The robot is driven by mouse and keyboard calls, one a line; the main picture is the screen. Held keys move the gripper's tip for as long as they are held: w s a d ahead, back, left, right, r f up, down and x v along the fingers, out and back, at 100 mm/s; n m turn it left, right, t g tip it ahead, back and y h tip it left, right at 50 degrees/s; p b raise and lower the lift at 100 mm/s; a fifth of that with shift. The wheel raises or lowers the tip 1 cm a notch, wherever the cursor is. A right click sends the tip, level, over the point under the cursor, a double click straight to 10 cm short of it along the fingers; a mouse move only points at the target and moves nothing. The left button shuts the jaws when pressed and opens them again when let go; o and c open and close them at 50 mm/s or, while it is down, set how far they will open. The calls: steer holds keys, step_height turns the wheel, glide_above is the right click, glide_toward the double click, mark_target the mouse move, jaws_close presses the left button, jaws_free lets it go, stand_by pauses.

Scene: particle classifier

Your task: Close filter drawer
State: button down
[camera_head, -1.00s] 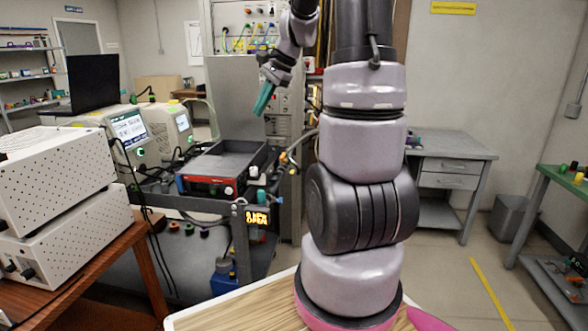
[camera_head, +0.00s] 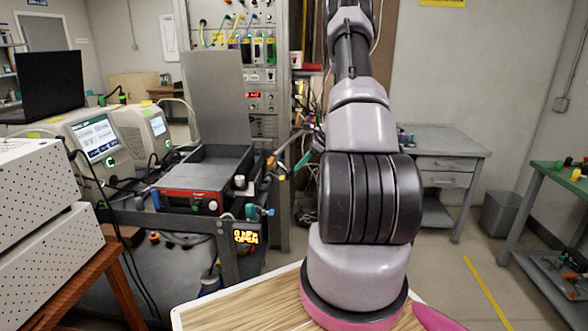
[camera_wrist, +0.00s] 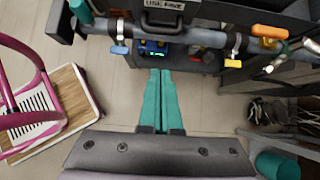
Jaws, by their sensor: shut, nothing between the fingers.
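A red-fronted unit (camera_head: 190,201) stands on the dark bench at left centre in the head view. A dark, open-topped tray (camera_head: 212,162) sits on it, with a grey panel upright behind. I cannot tell for certain which part is the filter drawer. My gripper (camera_wrist: 162,100) has teal fingers, shut and empty, over bare floor beside the bench's rail in the wrist view. In the head view its teal fingertips (camera_head: 303,160) show right of the tray, apart from it; the rest is behind my arm.
A rail (camera_wrist: 190,36) with orange and blue handles runs close ahead of my fingers. White perforated boxes (camera_head: 40,240) stand on a wooden table at left. A grey desk (camera_head: 440,150) is behind at right. Open floor lies at right.

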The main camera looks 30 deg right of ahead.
mark_target(247, 185)
steer(key=w+a+r+x, duration=0.1)
steer(key=x, duration=1)
steer(key=shift+a+r, duration=0.25)
steer(key=shift+a, duration=0.05)
steer(key=shift+w, duration=0.1)
steer(key=w+a, duration=0.1)
steer(key=a, duration=0.1)
steer(key=w+a, duration=0.2)
steer(key=a, duration=0.1)
steer(key=w+a, duration=0.2)
steer(key=a, duration=0.1)
steer(key=shift+w+a, duration=0.1)
steer(key=shift+w, duration=0.1)
steer(key=shift+r, duration=0.1)
